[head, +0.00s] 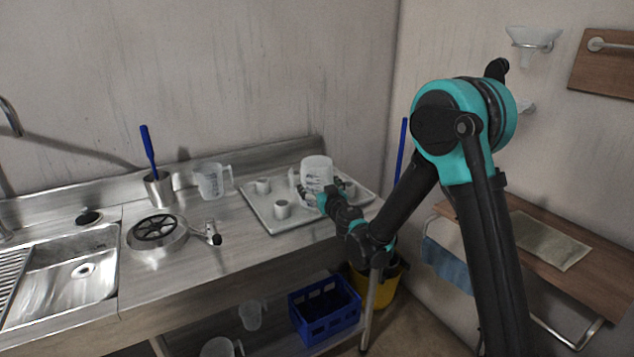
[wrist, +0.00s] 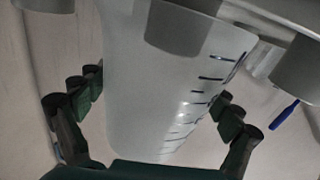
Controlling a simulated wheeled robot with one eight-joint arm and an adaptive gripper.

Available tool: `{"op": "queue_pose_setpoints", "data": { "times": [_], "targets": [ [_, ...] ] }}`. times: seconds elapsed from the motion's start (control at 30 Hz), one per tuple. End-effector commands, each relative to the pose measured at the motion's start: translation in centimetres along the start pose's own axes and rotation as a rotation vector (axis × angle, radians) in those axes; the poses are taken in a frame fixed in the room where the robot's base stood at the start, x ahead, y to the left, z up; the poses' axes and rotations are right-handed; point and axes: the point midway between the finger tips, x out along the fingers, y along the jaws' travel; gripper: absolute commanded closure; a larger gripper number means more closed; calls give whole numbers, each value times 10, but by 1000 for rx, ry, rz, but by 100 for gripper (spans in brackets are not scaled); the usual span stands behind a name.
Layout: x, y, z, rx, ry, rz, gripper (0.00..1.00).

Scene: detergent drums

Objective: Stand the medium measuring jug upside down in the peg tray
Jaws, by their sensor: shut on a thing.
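A translucent white measuring jug (head: 317,170) is at the peg tray, among its pegs, with its handle to the left. My gripper (head: 318,194) is shut around its side. In the wrist view the jug (wrist: 165,85) fills the space between my two fingers, with dark graduation marks along its wall. The peg tray (head: 283,231) is pale grey with several short, thick pegs, such as a front peg (head: 282,209). In the wrist view a peg (wrist: 186,25) overlaps the jug's edge. I cannot tell whether the jug touches the tray or is over a peg.
Another measuring jug (head: 210,181) stands on the counter left of the tray, beside a metal cup (head: 159,189) with a blue-handled brush. A round metal device (head: 157,236) and a sink (head: 75,272) lie further left. A blue crate (head: 325,308) and more jugs (head: 251,315) are below.

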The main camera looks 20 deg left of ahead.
Motion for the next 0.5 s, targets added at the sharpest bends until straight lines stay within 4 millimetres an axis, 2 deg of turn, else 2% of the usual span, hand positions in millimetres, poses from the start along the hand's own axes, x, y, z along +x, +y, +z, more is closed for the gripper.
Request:
{"op": "queue_pose_setpoints", "data": {
  "times": [0.37,0.4,0.43,0.5],
  "targets": [
    [0,0,4,0,0,0,44],
    [0,0,4,0,0,0,4],
    [0,0,4,0,0,0,0],
    [0,0,4,0,0,0,0]
  ]
}}
